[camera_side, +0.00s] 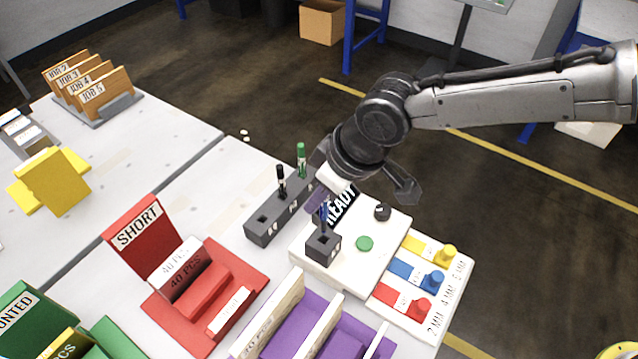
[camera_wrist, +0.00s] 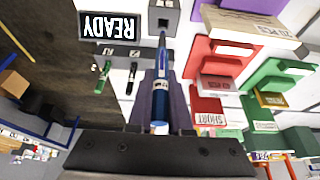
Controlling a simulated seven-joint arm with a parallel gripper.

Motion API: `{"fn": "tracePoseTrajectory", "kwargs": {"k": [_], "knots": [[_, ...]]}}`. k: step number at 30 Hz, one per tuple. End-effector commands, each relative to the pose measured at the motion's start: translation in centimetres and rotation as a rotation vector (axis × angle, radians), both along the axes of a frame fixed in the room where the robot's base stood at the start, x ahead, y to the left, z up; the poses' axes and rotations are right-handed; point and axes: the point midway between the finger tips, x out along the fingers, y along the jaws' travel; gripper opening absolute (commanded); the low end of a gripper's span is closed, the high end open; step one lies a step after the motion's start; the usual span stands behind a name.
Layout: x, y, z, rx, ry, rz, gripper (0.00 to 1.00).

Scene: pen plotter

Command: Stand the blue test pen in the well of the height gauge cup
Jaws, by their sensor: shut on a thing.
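The blue test pen (camera_wrist: 160,98) is clasped between the purple-grey fingers of my gripper (camera_wrist: 161,92), its thin end pointing away from the wrist camera. In the side view the pen (camera_side: 323,214) shows just over the height gauge cup (camera_side: 323,247), a dark grey block on the white plotter. In the wrist view the cup (camera_wrist: 154,14) lies just beyond the pen's thin end, and a dark square well shows in its top. I cannot tell how far the tip is above the well. In the side view my gripper (camera_side: 319,201) is partly hidden by the wrist.
A dark pen rack (camera_side: 262,228) with a black pen (camera_side: 281,182) and a green pen (camera_side: 301,160) stands left of the plotter. A READY display (camera_side: 341,205), a black knob (camera_side: 382,211) and a green button (camera_side: 364,243) are close by. Red and purple holders stand in front.

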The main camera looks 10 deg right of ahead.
Motion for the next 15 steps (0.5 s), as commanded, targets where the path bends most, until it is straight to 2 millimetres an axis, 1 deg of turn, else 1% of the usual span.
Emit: {"fn": "tracePoseTrajectory", "kwargs": {"k": [3,6,15], "knots": [[-0.03,-0.03,-0.72,-0.001,0.001,0.000,0.00],[-0.03,-0.03,-1.01,-0.001,0.001,0.000,0.00],[-0.02,-0.02,-1.17,0.000,0.000,0.000,0.00]]}}
